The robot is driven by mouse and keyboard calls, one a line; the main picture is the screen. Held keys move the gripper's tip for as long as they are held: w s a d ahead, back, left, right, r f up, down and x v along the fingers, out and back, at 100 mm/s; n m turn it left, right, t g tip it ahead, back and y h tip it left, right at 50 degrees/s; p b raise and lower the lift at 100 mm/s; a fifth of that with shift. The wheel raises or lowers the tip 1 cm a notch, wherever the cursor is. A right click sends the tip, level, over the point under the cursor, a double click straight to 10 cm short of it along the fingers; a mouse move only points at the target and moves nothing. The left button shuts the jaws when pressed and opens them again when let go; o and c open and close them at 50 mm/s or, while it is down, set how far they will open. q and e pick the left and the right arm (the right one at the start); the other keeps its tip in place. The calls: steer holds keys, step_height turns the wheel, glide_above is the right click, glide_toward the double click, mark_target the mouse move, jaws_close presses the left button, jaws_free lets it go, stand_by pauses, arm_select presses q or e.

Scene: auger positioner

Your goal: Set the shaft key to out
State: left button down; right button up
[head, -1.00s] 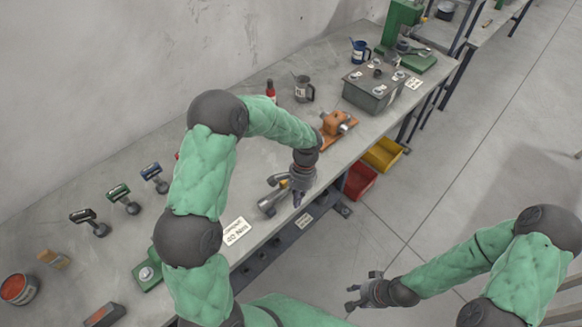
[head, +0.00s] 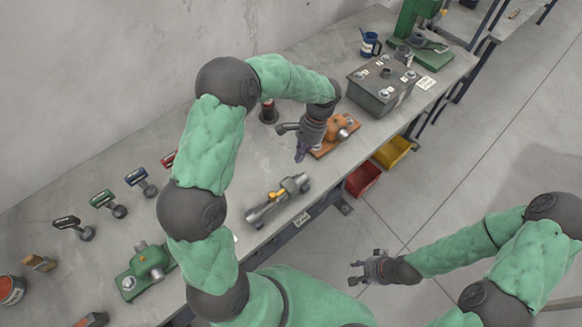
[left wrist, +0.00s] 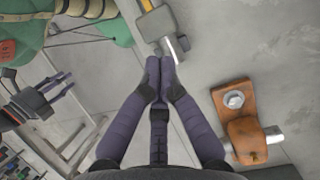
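A grey metal shaft-like part with a yellow piece on it (head: 277,200) lies near the table's front edge. Its near end shows in the left wrist view (left wrist: 160,25), just beyond my fingertips. I cannot make out which piece is the shaft key or how it is set. My left gripper (head: 301,156) hangs above the table, between this part and an orange block with a metal shaft on an orange base (head: 337,127). In the left wrist view its fingertips (left wrist: 159,62) are together with nothing between them. My right gripper (head: 354,272) is open and empty, off the table's front.
A grey box with round terminals (head: 383,85), a blue mug (head: 370,43) and a green press (head: 415,25) stand at the far right. A green fixture (head: 147,268) and several coloured-handled tools are at left. Red (head: 362,179) and yellow (head: 392,151) bins sit below the edge.

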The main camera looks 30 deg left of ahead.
mark_target(269, 195)
arm_select(q)
steer(key=x, duration=0.9)
steer(key=shift+s+a+f, duration=0.1)
steer(key=shift+s, duration=0.35)
steer(key=s, duration=0.1)
steer(key=s+a, duration=0.1)
steer(key=s, duration=0.1)
steer(key=shift+a+f+p, duration=0.1)
steer(key=shift+p, duration=0.25)
steer(key=shift+s+a, duration=0.15)
steer(key=shift+s, duration=0.25)
arm_select(e)
steer(key=shift+s+r, duration=0.3)
steer(key=shift+r, duration=0.1)
arm_select(q)
steer(key=shift+s+a, duration=0.35)
steer(key=shift+s, duration=0.45)
steer(key=shift+s+a, duration=0.3)
steer(key=shift+s, duration=0.5)
steer(key=shift+s+a, duration=0.35)
steer(key=shift+s, duration=0.45)
steer(key=shift+w, duration=0.1)
